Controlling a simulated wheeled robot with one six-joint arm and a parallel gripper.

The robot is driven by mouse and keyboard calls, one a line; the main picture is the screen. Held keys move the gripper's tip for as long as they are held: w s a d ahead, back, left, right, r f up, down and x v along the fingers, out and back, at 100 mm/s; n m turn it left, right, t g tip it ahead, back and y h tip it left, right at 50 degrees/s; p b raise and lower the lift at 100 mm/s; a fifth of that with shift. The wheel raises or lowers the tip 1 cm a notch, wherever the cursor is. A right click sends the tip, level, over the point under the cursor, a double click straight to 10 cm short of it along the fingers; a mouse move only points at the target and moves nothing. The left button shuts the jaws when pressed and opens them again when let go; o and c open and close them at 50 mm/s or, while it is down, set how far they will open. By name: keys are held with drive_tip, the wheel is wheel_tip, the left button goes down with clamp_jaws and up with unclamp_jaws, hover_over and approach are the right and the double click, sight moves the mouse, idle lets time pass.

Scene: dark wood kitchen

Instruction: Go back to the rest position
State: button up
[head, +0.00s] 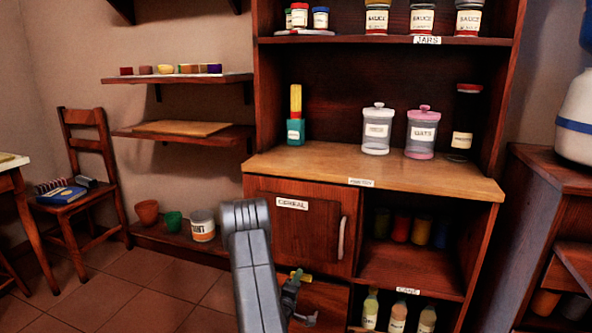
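My grey arm rises from the bottom middle of the head view, in front of the cabinet (262,160). My gripper (293,292) seems to be the small dark part just right of the arm, low in front of the cabinet's lower front. A small yellow and green piece (300,277) shows at its top. I cannot tell whether it is held or lies behind. The fingers are too small and dark to read. The door marked CEREAL (300,235) looks shut, with a pale vertical handle (341,238).
The counter (330,162) holds a green and yellow bottle (295,130), two lidded jars (377,132) and a dark jar (466,125). A chair (85,125) stands at left. Pots and a paint can (202,226) sit on a low shelf. The tiled floor (110,290) at left is clear.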

drive_tip(key=m, duration=0.4)
drive_tip(key=shift+f+m, duration=0.15)
drive_tip(key=shift+m, duration=0.25)
